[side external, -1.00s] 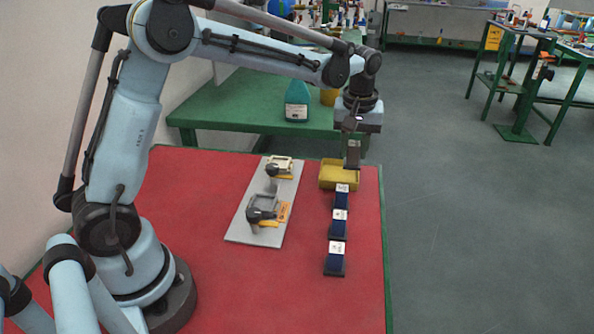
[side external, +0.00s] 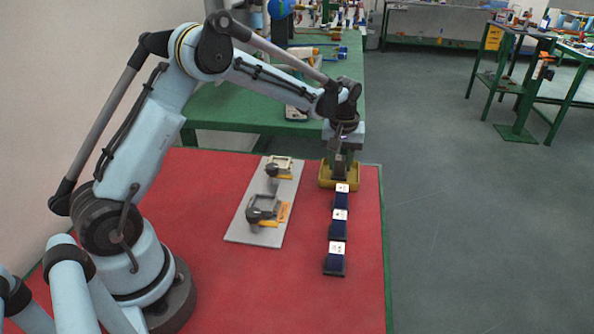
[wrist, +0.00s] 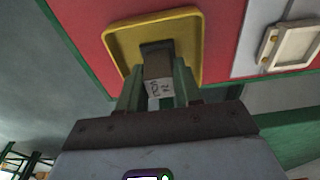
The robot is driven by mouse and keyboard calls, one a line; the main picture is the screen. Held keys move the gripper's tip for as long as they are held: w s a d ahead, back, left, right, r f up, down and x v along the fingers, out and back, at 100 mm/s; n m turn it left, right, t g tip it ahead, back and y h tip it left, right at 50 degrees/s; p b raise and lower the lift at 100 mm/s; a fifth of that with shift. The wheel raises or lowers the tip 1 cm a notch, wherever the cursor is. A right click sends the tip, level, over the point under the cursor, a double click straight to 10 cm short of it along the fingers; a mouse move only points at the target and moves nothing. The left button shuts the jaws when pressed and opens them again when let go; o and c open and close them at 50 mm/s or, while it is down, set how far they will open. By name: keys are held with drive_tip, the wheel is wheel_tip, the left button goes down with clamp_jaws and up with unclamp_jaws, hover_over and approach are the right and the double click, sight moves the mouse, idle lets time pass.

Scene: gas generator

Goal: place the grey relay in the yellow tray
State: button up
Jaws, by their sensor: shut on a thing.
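The yellow tray (side external: 326,177) stands on the red table top near its far right edge. It also shows in the wrist view (wrist: 192,22). My gripper (side external: 340,158) is over the tray, pointing down. In the wrist view my gripper (wrist: 160,90) is shut on the grey relay (wrist: 158,68), with a finger on each side and a printed label facing the camera. The relay's lower end is over or inside the tray; I cannot tell whether it touches the tray floor.
Several dark blue blocks with white tops, one of them here (side external: 338,222), stand in a row in front of the tray. A light grey plate (side external: 252,234) with two clamp fixtures lies to the left. The red table (side external: 200,200) is bare around the plate.

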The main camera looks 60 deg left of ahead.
sight(339, 177)
drive_tip(key=shift+f, duration=0.1)
drive_tip(key=o, duration=1.1)
drive_tip(key=shift+c, duration=0.2)
wheel_tip(339, 177, up, 12)
drive_tip(key=s+d, duration=0.1)
drive_tip(key=s+d+r+m+t, duration=0.3)
drive_tip(key=s+d+r+m, duration=0.1)
drive_tip(key=s, duration=0.6)
drive_tip(key=s+d+f+m+t, duration=0.1)
drive_tip(key=s+f+m, duration=0.1)
drive_tip(key=s, duration=0.3)
drive_tip(key=s+d+f+m+t+h, duration=0.1)
drive_tip(key=s+d+f+m+t, duration=0.1)
drive_tip(key=s, duration=0.3)
drive_tip(key=shift+s+d+f+m, duration=0.15)
drive_tip(key=shift+d+f+m, duration=0.15)
drive_tip(key=shift+m, duration=0.2)
